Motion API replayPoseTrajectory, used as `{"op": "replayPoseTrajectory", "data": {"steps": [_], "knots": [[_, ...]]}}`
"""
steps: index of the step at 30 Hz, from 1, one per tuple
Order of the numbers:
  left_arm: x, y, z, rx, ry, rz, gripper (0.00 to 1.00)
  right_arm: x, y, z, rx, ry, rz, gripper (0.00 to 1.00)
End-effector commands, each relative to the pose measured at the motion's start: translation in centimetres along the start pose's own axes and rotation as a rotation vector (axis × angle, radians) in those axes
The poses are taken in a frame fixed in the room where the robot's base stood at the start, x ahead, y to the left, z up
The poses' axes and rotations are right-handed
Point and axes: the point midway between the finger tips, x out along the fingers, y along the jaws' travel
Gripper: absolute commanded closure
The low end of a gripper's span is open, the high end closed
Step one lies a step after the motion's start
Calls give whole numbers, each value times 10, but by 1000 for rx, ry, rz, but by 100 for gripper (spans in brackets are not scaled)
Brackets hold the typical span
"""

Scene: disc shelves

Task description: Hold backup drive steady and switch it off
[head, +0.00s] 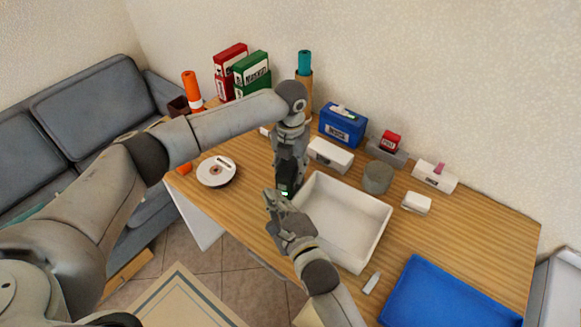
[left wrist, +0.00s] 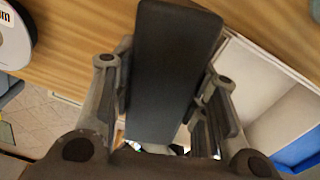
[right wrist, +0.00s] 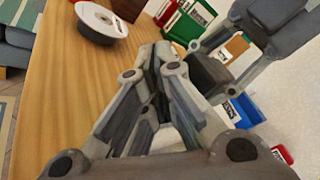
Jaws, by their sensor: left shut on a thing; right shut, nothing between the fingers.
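The backup drive (head: 284,190) is a dark box with a small green light, at the near edge of the table beside the white tray. My left gripper (head: 287,176) is shut on it from above. In the left wrist view the drive (left wrist: 172,75) shows as a plain dark slab between the two fingers. My right gripper (head: 271,197) is shut and empty, just left of and close to the drive in the head view. In the right wrist view its closed fingers (right wrist: 157,58) point over the table. I cannot make out the drive's switch.
A white tray (head: 379,229) stands right of the drive, and a blue tray (head: 405,280) lies farther right. A disc spindle (head: 217,172) sits to the left. White boxes (head: 331,153), a grey cylinder (head: 377,177) and a blue box (head: 342,126) stand behind.

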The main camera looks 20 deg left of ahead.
Motion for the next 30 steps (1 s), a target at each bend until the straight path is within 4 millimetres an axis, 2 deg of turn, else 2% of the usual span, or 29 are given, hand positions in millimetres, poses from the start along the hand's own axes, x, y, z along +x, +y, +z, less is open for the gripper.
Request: {"op": "replayPoseTrajectory", "data": {"steps": [30], "knots": [[0,0,0,0,1,0,93,9,-7,-7,0,1,0,100]]}}
